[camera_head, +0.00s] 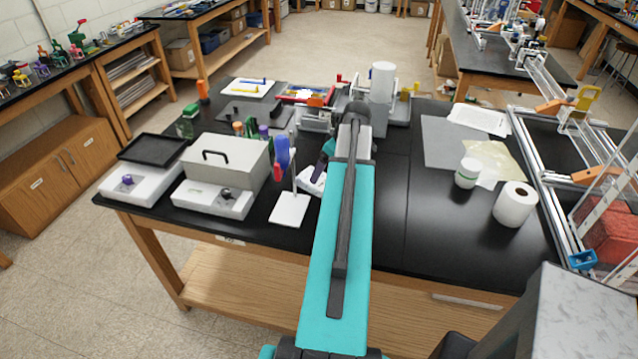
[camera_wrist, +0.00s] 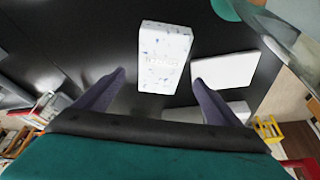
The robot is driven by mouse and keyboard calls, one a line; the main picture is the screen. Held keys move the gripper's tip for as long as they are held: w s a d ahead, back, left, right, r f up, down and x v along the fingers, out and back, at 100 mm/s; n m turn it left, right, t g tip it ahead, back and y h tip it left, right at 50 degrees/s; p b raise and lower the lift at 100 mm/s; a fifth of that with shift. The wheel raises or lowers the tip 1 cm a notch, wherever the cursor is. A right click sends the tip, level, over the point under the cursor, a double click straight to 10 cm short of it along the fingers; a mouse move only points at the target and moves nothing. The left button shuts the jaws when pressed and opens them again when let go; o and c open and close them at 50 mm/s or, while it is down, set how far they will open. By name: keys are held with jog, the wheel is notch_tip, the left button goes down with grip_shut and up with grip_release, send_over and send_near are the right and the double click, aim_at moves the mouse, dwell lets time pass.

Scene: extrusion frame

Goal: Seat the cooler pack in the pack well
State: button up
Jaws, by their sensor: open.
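The cooler pack appears to be the white block with blue speckles (camera_wrist: 165,58) lying on the black table in the wrist view. In the head view it is a small white shape (camera_head: 312,183), partly hidden by my arm. My gripper (camera_wrist: 158,77) is open, with its two dark fingers apart and the near end of the pack between or beyond their tips; I cannot tell the height gap. In the head view one dark finger (camera_head: 325,158) shows above the pack. I cannot make out the pack well for certain in either view.
A stand with a white base (camera_head: 290,209) is close to the pack. Left of it are a grey handled box (camera_head: 228,160) and a white scale (camera_head: 212,198). A paper roll (camera_head: 515,204) and white jar (camera_head: 467,173) stand right. The table's middle right is clear.

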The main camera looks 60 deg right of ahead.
aim_at(320, 180)
jog(key=shift+w+f, duration=0.15)
jog(key=shift+f, duration=0.2)
jog(key=shift+f, duration=0.1)
jog(key=shift+p+x, duration=1.7)
jog(key=shift+x, duration=0.8)
jog(key=c, duration=1.5)
jog(key=shift+c, duration=0.2)
notch_tip(320, 180, up, 10)
jog(key=b, duration=0.4)
